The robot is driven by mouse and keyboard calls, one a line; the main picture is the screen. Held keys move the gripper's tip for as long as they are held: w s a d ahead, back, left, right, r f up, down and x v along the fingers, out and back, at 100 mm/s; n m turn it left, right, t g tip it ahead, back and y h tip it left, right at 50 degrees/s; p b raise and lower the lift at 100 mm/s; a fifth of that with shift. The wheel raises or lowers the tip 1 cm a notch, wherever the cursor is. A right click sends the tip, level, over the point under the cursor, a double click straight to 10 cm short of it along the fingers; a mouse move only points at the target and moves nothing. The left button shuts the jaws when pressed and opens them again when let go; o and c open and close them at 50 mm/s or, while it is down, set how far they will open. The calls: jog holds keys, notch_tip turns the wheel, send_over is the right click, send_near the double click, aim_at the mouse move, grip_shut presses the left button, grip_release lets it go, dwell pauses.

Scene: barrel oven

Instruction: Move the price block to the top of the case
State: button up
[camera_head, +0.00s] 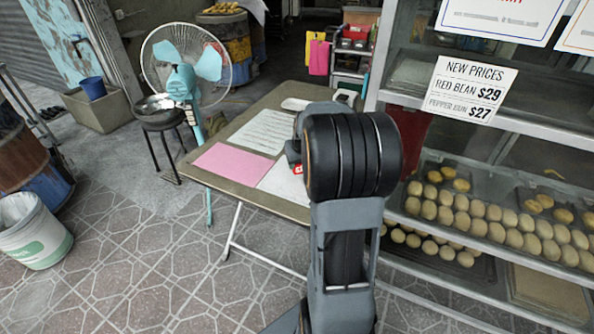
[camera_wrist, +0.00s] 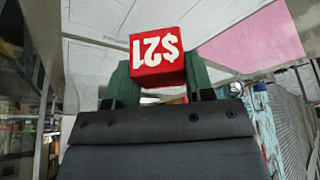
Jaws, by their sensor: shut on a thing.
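The red price block (camera_wrist: 160,55), with "$21" in white upside down, is between the green fingers of my gripper (camera_wrist: 158,78) in the wrist view. The fingers are shut on its sides. In the head view only a small red piece of the block (camera_head: 298,169) shows beside my arm, over the table; my arm hides the fingers there. The glass display case (camera_head: 545,130) stands at the right, with buns on its lower shelves. Its top is cut off by the upper edge of the head view.
The folding table (camera_head: 240,122) holds a pink sheet (camera_head: 231,163) and white papers. A price sign (camera_head: 466,90) hangs on the case front. A fan (camera_head: 186,75), a stool and a white bucket (camera_head: 33,232) stand at left. The tiled floor in front is clear.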

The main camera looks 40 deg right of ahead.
aim_at(297, 169)
jog(key=shift+w+f, duration=0.4)
jog(key=shift+f, duration=0.05)
jog(key=shift+w+f+b, duration=0.15)
jog(key=shift+f+b, duration=0.05)
jog(key=shift+f, duration=0.7)
jog(key=shift+w+f+b, duration=0.1)
jog(key=shift+f+b, duration=0.1)
jog(key=shift+f, duration=0.65)
jog(key=shift+f, duration=0.15)
jog(key=o, duration=0.9)
jog(key=shift+o, duration=0.2)
